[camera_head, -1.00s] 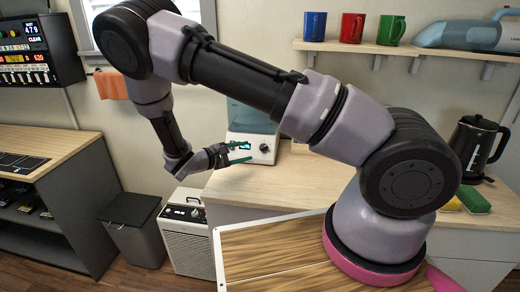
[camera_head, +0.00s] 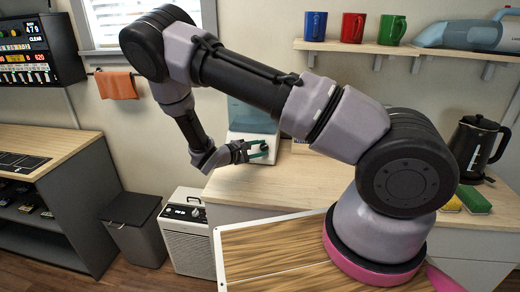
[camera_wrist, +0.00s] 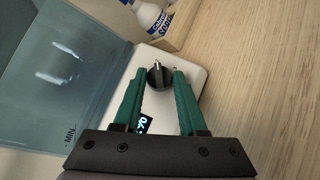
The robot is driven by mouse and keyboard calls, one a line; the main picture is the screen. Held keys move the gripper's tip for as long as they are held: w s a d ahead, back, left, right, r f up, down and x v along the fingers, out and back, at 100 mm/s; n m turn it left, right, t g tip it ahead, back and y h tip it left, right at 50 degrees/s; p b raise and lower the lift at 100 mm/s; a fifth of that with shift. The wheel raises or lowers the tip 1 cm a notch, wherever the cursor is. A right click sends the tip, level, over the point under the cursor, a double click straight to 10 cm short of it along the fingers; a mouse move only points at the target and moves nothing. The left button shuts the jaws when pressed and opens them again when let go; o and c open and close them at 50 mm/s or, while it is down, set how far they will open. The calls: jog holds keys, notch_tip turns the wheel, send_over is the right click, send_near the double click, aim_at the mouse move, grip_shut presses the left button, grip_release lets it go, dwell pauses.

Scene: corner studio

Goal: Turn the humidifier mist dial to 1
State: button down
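The humidifier has a blue translucent tank (camera_head: 250,118) and a white base (camera_head: 270,137) on the wooden counter. In the wrist view its round black dial (camera_wrist: 158,78) sits on the white base (camera_wrist: 190,62), with a light pointer mark toward the top of the picture. My gripper (camera_head: 264,150) is at the front of the base. In the wrist view its green fingers (camera_wrist: 160,72) are open, one on each side of the dial. I cannot tell whether they touch it. A lit display (camera_wrist: 144,124) is partly hidden by the gripper; its reading is unclear.
A white bottle (camera_wrist: 152,15) stands in a wooden tray (camera_wrist: 180,28) beyond the humidifier. Bare counter (camera_head: 250,185) lies in front and to the right. A black kettle (camera_head: 475,145) and sponges (camera_head: 472,199) are at the far right.

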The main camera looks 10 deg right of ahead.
jog(key=shift+n, duration=0.3)
jog(key=n+t, duration=0.1)
jog(key=n, duration=0.1)
jog(key=n+t, duration=0.3)
jog(key=n, duration=0.1)
jog(key=shift+s+d+f+n+t+y, duration=0.15)
jog(key=shift+s+f+n+t+y, duration=0.15)
jog(key=shift+t+y, duration=0.1)
jog(key=n+t+y, duration=0.1)
jog(key=n, duration=0.2)
jog(key=n+t+y, duration=0.2)
jog(key=n, duration=0.1)
jog(key=n+t+y, duration=0.1)
jog(key=n, duration=0.2)
jog(key=shift+s+d+y, duration=0.15)
jog(key=shift+d+y, duration=0.15)
jog(key=shift+t, duration=0.4)
jog(key=c, duration=0.8)
grip_release()
jog(key=shift+o, duration=0.2)
jog(key=v, duration=1)
jog(key=shift+s+a+r, duration=0.1)
jog(key=shift+s, duration=0.3)
